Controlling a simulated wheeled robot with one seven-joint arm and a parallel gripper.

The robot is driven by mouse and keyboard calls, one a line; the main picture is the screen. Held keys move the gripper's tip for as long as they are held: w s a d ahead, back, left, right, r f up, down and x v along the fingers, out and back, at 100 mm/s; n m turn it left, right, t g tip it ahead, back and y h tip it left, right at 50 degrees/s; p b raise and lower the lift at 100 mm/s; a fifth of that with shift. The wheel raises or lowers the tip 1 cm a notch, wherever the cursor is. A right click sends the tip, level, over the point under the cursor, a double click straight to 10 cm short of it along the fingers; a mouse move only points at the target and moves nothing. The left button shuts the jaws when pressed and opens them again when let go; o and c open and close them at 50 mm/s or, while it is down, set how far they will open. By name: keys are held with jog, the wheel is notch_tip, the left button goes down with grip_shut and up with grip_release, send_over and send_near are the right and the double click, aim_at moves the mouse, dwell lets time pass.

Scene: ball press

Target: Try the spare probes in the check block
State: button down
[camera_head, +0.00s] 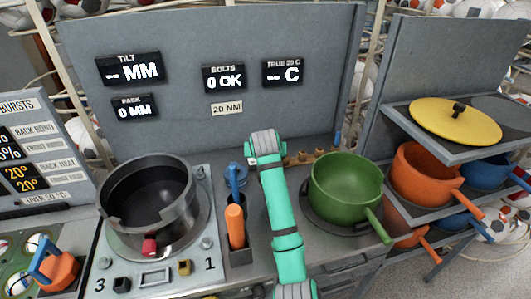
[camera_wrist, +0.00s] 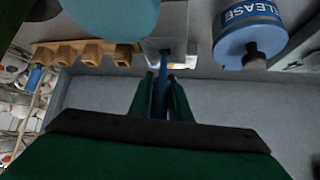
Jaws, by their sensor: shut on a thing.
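My gripper (camera_wrist: 161,82) is shut on a slim blue probe (camera_wrist: 160,98) in the wrist view. The probe's upper end reaches a pale grey block (camera_wrist: 178,47), probably the check block; I cannot tell whether it is inside it or just in front. A brown rack (camera_wrist: 85,53) with several raised holders stands beside the block, and it also shows in the head view (camera_head: 303,157). Another blue probe (camera_wrist: 36,78) is at the rack's far end, also visible in the head view (camera_head: 337,140). In the head view my arm's end hides the fingers and the block.
A blue "RELEASE" can (camera_wrist: 248,38) stands close to the block. A grey press pot (camera_head: 150,205), a holder with an orange-handled tool (camera_head: 235,225) and a green pot (camera_head: 345,185) flank my arm. A grey panel with displays (camera_head: 210,80) rises behind.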

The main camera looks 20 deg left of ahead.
jog(key=shift+f, duration=0.4)
jog(key=shift+f, duration=0.1)
jog(key=shift+d+f, duration=0.1)
jog(key=shift+f, duration=0.25)
jog(key=c, duration=1.6)
grip_release()
jog(key=shift+s, duration=0.1)
jog(key=shift+o, duration=0.2)
jog(key=shift+d+f, duration=0.2)
jog(key=shift+d, duration=0.1)
jog(key=a+v, duration=0.1)
jog(key=v, duration=1)
jog(key=shift+r, duration=0.35)
